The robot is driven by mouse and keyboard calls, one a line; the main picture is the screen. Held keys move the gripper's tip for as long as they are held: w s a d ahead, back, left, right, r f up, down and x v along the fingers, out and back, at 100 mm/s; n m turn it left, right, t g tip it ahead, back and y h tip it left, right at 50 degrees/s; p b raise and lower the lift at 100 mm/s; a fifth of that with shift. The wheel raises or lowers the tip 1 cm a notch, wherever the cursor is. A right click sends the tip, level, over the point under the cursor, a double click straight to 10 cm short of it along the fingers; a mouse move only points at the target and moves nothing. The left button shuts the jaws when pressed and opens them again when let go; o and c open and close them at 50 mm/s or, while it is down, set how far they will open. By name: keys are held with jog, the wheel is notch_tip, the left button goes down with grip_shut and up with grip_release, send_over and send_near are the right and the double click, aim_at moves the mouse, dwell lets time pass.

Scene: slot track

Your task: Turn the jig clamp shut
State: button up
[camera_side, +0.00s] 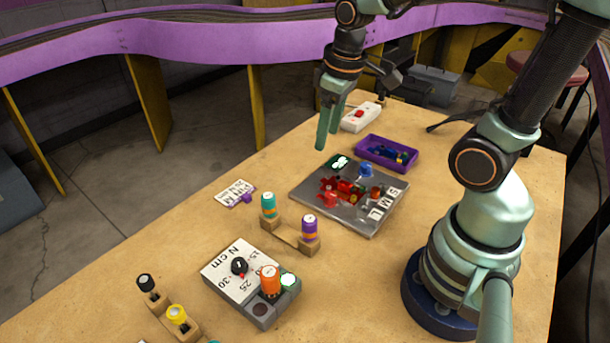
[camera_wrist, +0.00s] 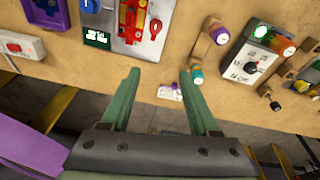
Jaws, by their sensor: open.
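The jig is a grey metal plate (camera_side: 355,218) on the table in the side view, with a red car-like piece (camera_side: 343,188) on it. A blue knob (camera_side: 365,170) and a small red handle (camera_side: 330,201) sit on the plate; I cannot tell for sure which part is the clamp. In the wrist view the plate (camera_wrist: 120,45) is at the top, with the red handle (camera_wrist: 155,27) at its right and the blue knob (camera_wrist: 90,5) at its left.
A purple tray (camera_side: 365,155) and a white box with a red button (camera_side: 360,117) stand beyond the plate. Wooden stands with coloured-capped tools (camera_side: 290,236) and a torque gauge block (camera_side: 228,280) stand nearer. A printed card (camera_side: 233,191) lies near the left edge.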

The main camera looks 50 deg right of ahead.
jog(key=n+g, duration=0.1)
jog(key=g, duration=0.1)
send_near(330, 194)
notch_tip(330, 194, down, 8)
jog(key=shift+w+d+f, duration=0.1)
jog(key=shift+d+f, duration=0.05)
jog(key=shift+f, duration=0.1)
jog(key=shift+c, duration=0.3)
grip_shut()
